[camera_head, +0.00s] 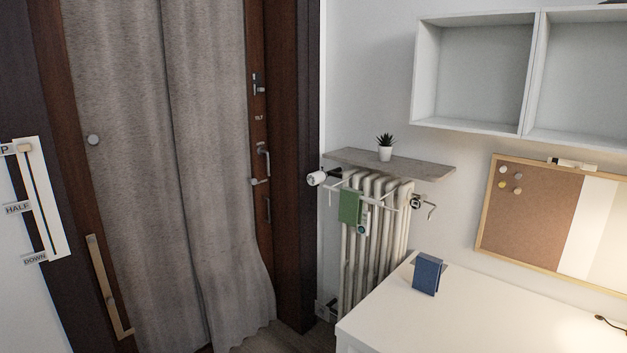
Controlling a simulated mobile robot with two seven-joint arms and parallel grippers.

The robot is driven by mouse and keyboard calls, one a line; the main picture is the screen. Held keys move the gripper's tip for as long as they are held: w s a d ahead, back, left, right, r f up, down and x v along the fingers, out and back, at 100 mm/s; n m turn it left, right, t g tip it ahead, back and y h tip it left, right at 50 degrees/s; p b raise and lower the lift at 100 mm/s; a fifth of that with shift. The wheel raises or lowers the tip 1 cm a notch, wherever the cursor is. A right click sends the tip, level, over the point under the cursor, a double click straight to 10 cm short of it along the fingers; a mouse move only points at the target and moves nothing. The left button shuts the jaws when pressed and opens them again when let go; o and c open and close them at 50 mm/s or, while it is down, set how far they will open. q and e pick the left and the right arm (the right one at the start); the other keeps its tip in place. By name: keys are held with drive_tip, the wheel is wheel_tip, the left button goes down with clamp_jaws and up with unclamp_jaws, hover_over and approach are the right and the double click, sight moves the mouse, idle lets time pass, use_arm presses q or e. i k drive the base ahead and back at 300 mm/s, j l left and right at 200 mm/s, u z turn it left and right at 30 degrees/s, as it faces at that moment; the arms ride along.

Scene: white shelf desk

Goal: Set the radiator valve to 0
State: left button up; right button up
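The radiator (347,270) is white and ribbed and stands against the wall under a grey shelf board. A white cylindrical valve knob (316,178) with a dark collar sticks out at its upper left, close to the dark door frame. The knob's markings are too small to read, so its setting cannot be told. Neither of my grippers shows in the camera_head view, and nothing is seen touching the knob.
A green cloth (349,207) hangs on a rack at the radiator's front. The grey shelf board (420,168) holds a small potted plant (385,150). A white desk (480,310) with a blue book-like object (427,274) stands at right. A grey curtain (160,180) hangs left.

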sight(315, 178)
drive_tip(key=i+j, duration=0.15)
drive_tip(key=i, duration=0.4)
drive_tip(key=i+j, duration=0.2)
drive_tip(key=i, duration=0.35)
drive_tip(key=i+j+u, duration=0.1)
drive_tip(key=i, duration=0.5)
drive_tip(key=i+j, duration=0.15)
drive_tip(key=i, duration=0.4)
